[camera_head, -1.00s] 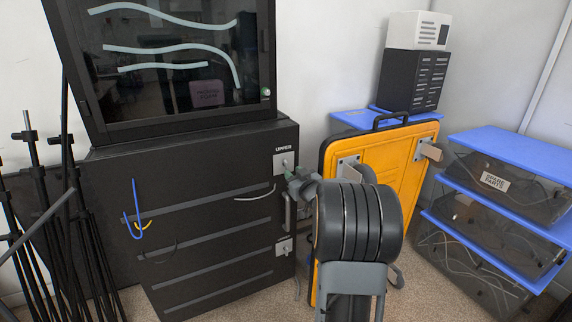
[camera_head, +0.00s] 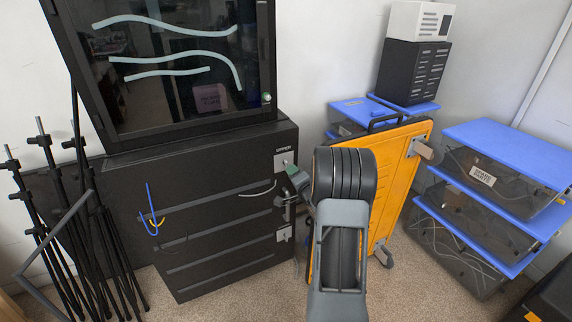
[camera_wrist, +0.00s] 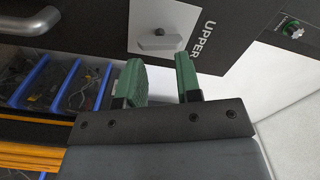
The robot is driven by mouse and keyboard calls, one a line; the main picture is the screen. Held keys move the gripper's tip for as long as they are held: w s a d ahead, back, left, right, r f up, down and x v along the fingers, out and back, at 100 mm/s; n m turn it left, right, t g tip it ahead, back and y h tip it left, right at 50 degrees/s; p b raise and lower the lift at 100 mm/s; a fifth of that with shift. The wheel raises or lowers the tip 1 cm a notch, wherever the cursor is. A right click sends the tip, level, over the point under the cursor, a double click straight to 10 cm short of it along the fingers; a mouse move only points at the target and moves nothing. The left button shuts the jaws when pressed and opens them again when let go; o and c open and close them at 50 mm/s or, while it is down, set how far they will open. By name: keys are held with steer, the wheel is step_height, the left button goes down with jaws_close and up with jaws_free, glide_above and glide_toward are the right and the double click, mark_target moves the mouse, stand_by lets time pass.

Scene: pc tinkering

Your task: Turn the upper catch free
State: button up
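The upper catch (camera_wrist: 161,41) is a small grey block with a dark pin on a pale plate beside the printed word UPPER. It lies crosswise in the wrist view. In the head view its plate (camera_head: 281,158) is at the top right of the black cabinet front (camera_head: 205,215), partly behind my gripper. My gripper (camera_wrist: 159,82) has two green fingers spread apart with nothing between them. The catch appears just beyond the fingertips, in line with the gap. I see no contact. In the head view my gripper (camera_head: 293,171) is close to the plate, mostly hidden by my arm.
A lower catch plate (camera_head: 284,234) and a bar handle (camera_wrist: 30,22) are on the cabinet. A yellow panel (camera_head: 398,165) stands close right of my arm. Blue-lidded bins (camera_head: 500,145) are farther right; black stands (camera_head: 75,220) are left. Some floor is bare.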

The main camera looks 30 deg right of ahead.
mark_target(286, 164)
steer(key=shift+w, duration=0.1)
steer(key=shift+w+d, duration=0.15)
steer(key=shift+w, duration=1)
jaws_close()
steer(key=shift+b, duration=0.3)
